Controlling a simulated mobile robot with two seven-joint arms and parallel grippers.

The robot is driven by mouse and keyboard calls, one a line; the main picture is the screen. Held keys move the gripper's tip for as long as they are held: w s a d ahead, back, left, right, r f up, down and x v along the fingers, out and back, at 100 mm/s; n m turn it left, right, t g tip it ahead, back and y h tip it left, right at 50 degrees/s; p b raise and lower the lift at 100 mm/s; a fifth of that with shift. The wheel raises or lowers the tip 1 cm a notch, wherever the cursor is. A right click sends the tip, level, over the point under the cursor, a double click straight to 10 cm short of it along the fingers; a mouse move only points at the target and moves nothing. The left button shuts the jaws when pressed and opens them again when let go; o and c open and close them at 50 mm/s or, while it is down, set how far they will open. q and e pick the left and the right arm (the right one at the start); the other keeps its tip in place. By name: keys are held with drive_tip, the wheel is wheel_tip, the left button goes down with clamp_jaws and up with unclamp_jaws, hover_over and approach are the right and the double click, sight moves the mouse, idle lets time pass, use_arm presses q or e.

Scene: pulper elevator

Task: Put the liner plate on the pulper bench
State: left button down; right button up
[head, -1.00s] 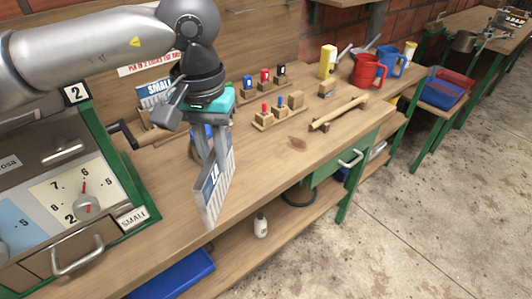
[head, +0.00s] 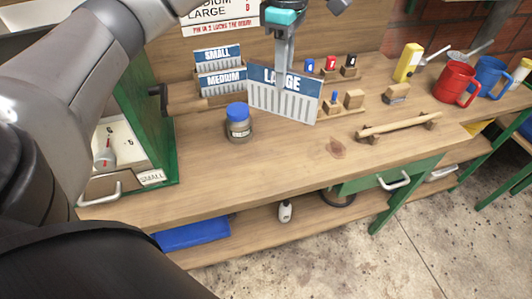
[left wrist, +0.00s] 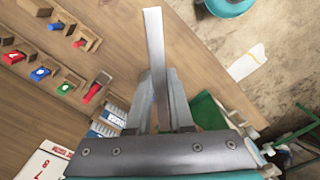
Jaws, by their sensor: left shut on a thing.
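The liner plate (head: 282,97), white and grooved with a blue band reading LARGE, is held by its upper edge in my left gripper (head: 284,62). It stands roughly upright over the bench, its face toward the head camera. I cannot tell whether its lower edge touches the wood. In the left wrist view the plate (left wrist: 154,45) shows edge-on between the fingers (left wrist: 160,88). The wooden pulper bench (head: 250,165) runs across the head view. Plates marked SMALL (head: 217,56) and MEDIUM (head: 222,83) stand at its back left. My right gripper is not seen.
A blue-lidded jar (head: 238,124) stands in front of the plate's left side. A green-sided machine with a crank (head: 160,100) is at left. Wooden blocks, a wooden rail (head: 398,126) and red (head: 455,84) and blue jugs are to the right. The front middle of the bench is clear.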

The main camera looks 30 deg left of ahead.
use_arm(q)
drive_tip(key=a+n+p, duration=0.1)
drive_tip(key=a+n, duration=0.3)
drive_tip(key=n, duration=0.4)
wheel_tip(320, 180, down, 19)
drive_tip(key=b, duration=0.1)
drive_tip(key=shift+w+a, duration=0.15)
drive_tip(key=shift+w, duration=0.3)
drive_tip(key=shift+r, duration=0.1)
drive_tip(key=c, duration=0.8)
unclamp_jaws()
wheel_tip(320, 180, up, 12)
drive_tip(key=shift+p, duration=0.35)
